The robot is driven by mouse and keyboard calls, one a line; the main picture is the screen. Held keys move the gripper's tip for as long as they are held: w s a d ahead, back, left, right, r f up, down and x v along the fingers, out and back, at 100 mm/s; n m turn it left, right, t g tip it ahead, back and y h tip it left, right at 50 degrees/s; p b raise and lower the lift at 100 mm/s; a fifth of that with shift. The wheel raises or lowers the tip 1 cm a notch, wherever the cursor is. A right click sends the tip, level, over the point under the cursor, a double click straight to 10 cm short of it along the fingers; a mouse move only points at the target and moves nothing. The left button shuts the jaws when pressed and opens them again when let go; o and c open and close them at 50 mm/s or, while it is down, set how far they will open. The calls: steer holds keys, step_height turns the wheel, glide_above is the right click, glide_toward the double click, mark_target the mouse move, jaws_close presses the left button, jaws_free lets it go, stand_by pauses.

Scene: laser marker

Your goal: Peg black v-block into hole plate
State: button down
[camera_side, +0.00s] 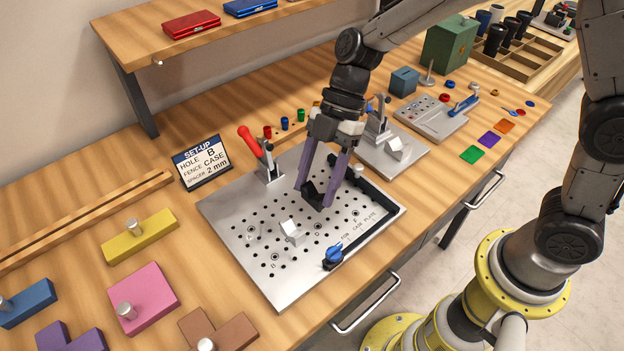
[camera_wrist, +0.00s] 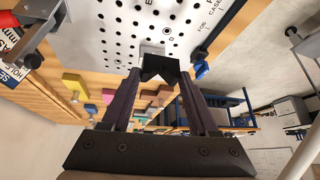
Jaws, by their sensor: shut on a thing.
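The hole plate (camera_side: 232,222) is a grey metal plate with rows of holes and letters, lying on the bench. It also shows in the wrist view (camera_wrist: 115,25). My gripper (camera_side: 321,190) is over its right middle part, with purple fingers pointing down. The fingers are shut on the black v-block (camera_side: 313,196), which also shows between the fingertips in the wrist view (camera_wrist: 160,68). The block is close to the plate; I cannot tell whether it touches or whether pegs are in holes. A silver v-block (camera_side: 292,232) sits on the plate, nearer the front left.
A red-handled clamp (camera_side: 262,155) stands at the plate's back edge. A black fence (camera_side: 378,205) runs along its right side, with a blue knob (camera_side: 333,252) at the front. A set-up card (camera_side: 201,161) reads HOLE B, FENCE CASE, SPACER 2 mm. Coloured blocks (camera_side: 140,236) lie left.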

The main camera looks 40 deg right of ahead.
steer(key=shift+f, duration=2.55)
steer(key=shift+f, duration=0.6)
steer(key=shift+c, duration=0.4)
jaws_free()
steer(key=shift+r, duration=0.1)
steer(key=v, duration=1.3)
steer(key=shift+d+r, duration=0.15)
steer(key=shift+r, duration=0.15)
steer(key=shift+w, duration=0.1)
